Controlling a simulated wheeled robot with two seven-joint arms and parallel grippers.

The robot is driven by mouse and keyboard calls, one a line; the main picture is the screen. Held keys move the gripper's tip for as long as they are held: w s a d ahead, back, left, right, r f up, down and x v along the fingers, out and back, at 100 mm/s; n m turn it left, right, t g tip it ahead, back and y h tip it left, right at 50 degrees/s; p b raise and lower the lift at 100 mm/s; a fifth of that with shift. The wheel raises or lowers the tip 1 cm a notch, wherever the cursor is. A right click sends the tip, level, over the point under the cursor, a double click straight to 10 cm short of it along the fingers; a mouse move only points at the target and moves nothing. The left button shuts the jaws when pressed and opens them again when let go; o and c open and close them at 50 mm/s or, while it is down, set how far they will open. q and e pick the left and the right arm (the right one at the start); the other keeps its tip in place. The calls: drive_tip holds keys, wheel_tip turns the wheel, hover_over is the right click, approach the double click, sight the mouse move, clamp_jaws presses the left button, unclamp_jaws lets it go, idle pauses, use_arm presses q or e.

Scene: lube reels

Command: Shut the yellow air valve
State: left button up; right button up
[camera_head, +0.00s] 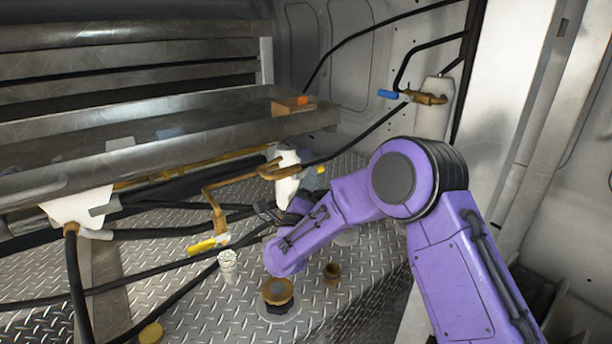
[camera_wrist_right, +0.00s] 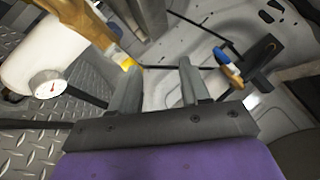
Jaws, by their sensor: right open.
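A yellow valve handle (camera_head: 208,244) sits at the lower end of a bent brass pipe (camera_head: 214,205), left of my right gripper in the head view. A smaller yellow part (camera_head: 321,169) shows beside a white fitting (camera_head: 288,182) behind my right arm. I cannot tell which of the two is the air valve. My right gripper (camera_head: 268,212) is low over the floor near the white fitting, partly hidden by its purple arm. In the right wrist view its jaws (camera_wrist_right: 157,82) are apart, with nothing seen between them. A yellow part (camera_wrist_right: 130,64) shows near the left finger there. My left gripper is out of view.
A blue valve handle (camera_head: 388,94) is on the back wall; it also shows in the wrist view (camera_wrist_right: 222,58). A metal shelf (camera_head: 150,150) overhangs the left. Black hoses cross the tread-plate floor (camera_head: 190,300).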

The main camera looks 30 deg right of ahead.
use_arm(q)
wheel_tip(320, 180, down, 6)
drive_tip(key=b, duration=0.5)
use_arm(e)
wheel_tip(320, 180, down, 6)
drive_tip(key=p+x, duration=0.4)
drive_tip(key=x, duration=0.6)
drive_tip(key=shift+a+r, duration=0.15)
drive_tip(key=shift+w+d+r, duration=0.1)
drive_tip(key=shift+w+d, duration=0.1)
drive_tip(key=shift+w, duration=0.05)
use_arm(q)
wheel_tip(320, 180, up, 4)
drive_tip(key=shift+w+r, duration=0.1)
use_arm(e)
clamp_jaws()
